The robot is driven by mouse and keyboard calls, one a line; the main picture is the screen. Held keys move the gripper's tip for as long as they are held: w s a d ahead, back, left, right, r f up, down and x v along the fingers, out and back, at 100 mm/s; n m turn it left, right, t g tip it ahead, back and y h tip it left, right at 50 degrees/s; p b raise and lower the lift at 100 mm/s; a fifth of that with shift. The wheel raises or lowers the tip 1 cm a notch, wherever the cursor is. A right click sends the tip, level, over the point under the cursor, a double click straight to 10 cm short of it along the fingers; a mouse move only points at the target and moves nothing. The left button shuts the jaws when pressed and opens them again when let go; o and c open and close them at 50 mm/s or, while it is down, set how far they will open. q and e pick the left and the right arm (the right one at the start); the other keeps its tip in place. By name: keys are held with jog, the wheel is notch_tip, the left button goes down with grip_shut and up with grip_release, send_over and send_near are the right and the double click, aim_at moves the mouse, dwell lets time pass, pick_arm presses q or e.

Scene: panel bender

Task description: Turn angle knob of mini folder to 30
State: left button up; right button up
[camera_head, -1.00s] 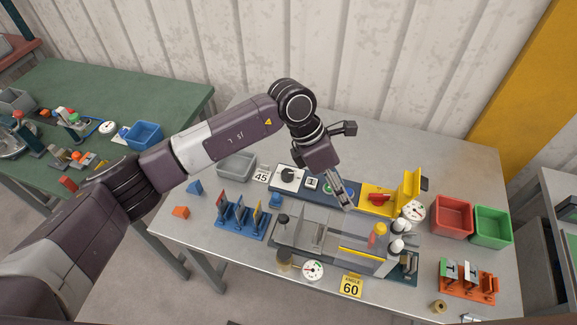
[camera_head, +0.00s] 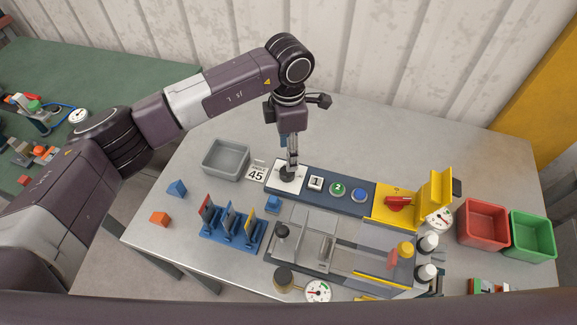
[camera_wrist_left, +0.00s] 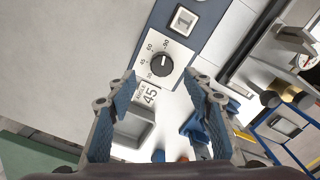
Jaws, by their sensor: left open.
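The angle knob (camera_wrist_left: 160,64) is a round black knob on a white plate (camera_wrist_left: 178,58) at the left end of the mini folder's dark blue panel. Marks 30, 45, 60 and 90 stand around it; its exact setting is too small to tell. In the head view the knob (camera_head: 287,174) is partly hidden by my left gripper (camera_head: 292,162). That gripper points down just over the knob. In the left wrist view its fingers (camera_wrist_left: 163,82) are spread apart and empty, and the knob shows beyond the tips. My right gripper is not in view.
A card reading 45 (camera_head: 257,173) and a grey bin (camera_head: 226,158) stand left of the knob. Buttons (camera_head: 338,189) and a yellow unit with a red switch (camera_head: 398,204) lie to the right. A blue rack (camera_head: 232,233) stands in front.

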aim_at(287, 173)
pick_arm(q)
jog(key=shift+w+f, duration=0.1)
jog(key=shift+f, duration=0.35)
jog(key=f+p, duration=0.1)
jog(key=f, duration=0.2)
jog(key=f+p, duration=0.1)
jog(key=f, duration=0.1)
jog(key=shift+s+f+p, duration=0.3)
jog(key=shift+f, duration=0.05)
jog(key=shift+w+f, duration=0.1)
jog(key=shift+f, duration=0.35)
jog(key=shift+c, duration=0.7)
jog(key=c, duration=1)
